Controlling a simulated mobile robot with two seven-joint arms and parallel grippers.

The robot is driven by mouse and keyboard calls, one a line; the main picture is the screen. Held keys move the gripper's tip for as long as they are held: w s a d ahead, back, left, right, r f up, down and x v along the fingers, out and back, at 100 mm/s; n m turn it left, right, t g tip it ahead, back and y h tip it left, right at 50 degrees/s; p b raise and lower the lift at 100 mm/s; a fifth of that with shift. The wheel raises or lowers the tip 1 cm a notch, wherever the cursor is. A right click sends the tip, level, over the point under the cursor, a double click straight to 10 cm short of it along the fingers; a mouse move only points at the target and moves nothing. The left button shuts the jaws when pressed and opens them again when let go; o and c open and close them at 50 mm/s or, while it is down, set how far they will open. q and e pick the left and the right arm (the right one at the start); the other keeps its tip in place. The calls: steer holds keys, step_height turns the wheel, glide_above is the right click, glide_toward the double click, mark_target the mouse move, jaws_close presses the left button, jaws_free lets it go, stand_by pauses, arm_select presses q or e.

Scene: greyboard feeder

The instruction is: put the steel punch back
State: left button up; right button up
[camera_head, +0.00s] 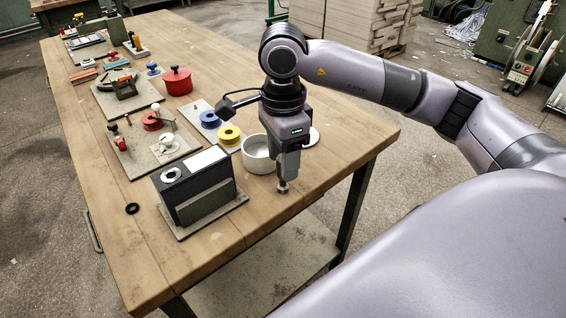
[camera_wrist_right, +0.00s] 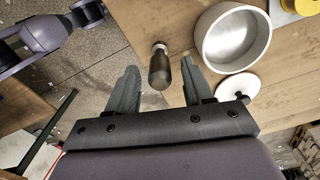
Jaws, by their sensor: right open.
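A small steel punch (camera_wrist_right: 160,68) with a dark body and a paler end shows between the fingers in the right wrist view. In the head view only its lower end (camera_head: 283,187) shows, below the gripper near the table's front right edge. My right gripper (camera_head: 286,170) points down over it. Its two fingers are spread, one on each side of the punch, with gaps visible in the wrist view. Whether the punch touches the table under it is hard to tell. My left gripper is in neither view.
A white bowl (camera_head: 256,154) and a white disc (camera_head: 312,137) stand close to the right gripper. A dark box (camera_head: 206,191) on a grey board is to its left. Yellow and blue rings (camera_head: 229,134) and a red pot (camera_head: 177,82) are farther back. The wooden table's front left is mostly clear.

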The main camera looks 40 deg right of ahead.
step_height(320, 180, up, 9)
steer(key=shift+f+p, duration=0.1)
steer(key=shift+p, duration=0.25)
steer(key=shift+r, duration=0.55)
